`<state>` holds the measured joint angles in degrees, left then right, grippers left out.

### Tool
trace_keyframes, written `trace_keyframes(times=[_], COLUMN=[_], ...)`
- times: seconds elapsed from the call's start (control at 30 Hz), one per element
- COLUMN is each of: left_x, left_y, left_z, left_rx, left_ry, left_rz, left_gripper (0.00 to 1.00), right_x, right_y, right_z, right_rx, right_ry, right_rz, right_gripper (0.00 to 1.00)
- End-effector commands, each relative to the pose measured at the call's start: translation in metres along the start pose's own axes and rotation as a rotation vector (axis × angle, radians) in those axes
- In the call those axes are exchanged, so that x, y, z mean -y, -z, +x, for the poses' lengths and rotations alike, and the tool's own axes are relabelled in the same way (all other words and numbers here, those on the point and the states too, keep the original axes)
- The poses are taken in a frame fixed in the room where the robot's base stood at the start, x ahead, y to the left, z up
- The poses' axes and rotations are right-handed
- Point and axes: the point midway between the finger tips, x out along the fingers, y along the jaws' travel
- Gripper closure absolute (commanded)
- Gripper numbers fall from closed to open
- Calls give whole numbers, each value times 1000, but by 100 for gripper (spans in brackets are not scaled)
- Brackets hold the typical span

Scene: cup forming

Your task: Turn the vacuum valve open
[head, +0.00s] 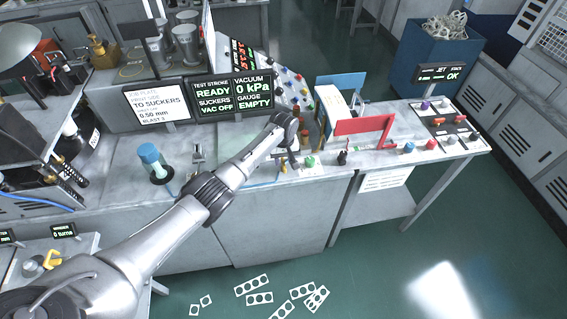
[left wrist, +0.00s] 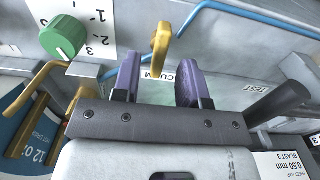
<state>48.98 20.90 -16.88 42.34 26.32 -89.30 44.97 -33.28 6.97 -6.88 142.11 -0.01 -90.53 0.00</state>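In the left wrist view a yellow lever (left wrist: 160,45), likely the vacuum valve handle, stands in front of a white label reading "...CUUM", partly hidden. My left gripper (left wrist: 159,72) has its two purple fingers spread, one on each side of the lever's lower end; I see a gap to both. In the head view this gripper (head: 289,163) is low over the bench front, and the lever cannot be made out there. The status screen (head: 214,93) reads "SUCKERS VAC OFF" and the vacuum screen (head: 253,90) reads "0 kPa" and "EMPTY". My right gripper is not in view.
A green knob (left wrist: 63,38) with a numbered scale is left of the fingers; it also shows in the head view (head: 310,161). A blue tube (left wrist: 235,12) runs behind.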

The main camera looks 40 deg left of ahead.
Motion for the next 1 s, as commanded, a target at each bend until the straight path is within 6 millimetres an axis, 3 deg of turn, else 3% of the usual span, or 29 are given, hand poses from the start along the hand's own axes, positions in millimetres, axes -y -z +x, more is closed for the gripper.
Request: trace_keyframes(times=[0.2,0.63,1.0], left_x=[0,0,0], left_y=[0,0,0], left_z=[18,22,22], left_rx=[0,-1,-1], left_ry=[0,0,0], left_rz=[0,0,0], left_gripper=[61,62,97], right_x=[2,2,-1], right_y=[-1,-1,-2], right_z=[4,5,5], right_rx=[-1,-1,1], right_ry=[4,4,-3], right_rz=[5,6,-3], right_gripper=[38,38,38])
